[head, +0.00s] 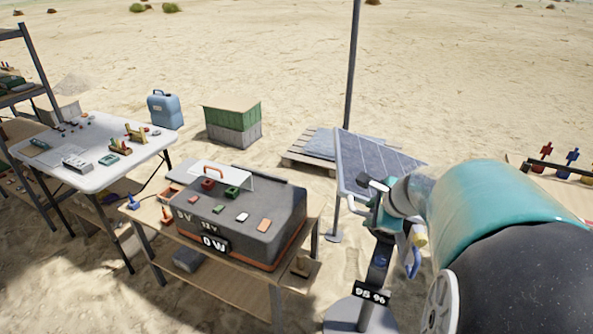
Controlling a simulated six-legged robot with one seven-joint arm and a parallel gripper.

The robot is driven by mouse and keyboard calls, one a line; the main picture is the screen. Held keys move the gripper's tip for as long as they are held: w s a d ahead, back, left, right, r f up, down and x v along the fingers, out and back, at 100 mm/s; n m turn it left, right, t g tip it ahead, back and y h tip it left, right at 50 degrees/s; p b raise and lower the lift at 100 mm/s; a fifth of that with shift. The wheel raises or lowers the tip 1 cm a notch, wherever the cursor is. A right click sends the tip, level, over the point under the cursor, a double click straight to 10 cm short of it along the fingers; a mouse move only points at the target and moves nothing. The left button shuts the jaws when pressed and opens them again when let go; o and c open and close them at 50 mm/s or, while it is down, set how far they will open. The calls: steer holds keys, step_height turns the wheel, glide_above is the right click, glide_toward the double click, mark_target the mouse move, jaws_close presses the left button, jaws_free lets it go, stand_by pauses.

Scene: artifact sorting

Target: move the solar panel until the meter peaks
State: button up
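The solar panel (375,160) is a tilted blue-grey gridded sheet right of centre. My teal and black arm reaches in from the right, and my gripper (372,192) is at the panel's lower edge. The arm hides part of the gripper, so I cannot tell whether its fingers are closed or touching the panel. Below it, a dark upright on a round grey base (345,314) carries a display (371,293) that reads in the nineties of percent; its last digit is unclear. The dark meter box (270,215) has a display (214,244) reading 0 W.
The meter box stands on a wooden table (215,275) with small coloured blocks on top. A white table (75,170) with small parts is at left. A pole (351,70), a pallet (300,160), and a green-topped crate (232,122) stand behind. Open sand lies beyond.

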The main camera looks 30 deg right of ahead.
steer(key=shift+x, duration=1.2)
jaws_close()
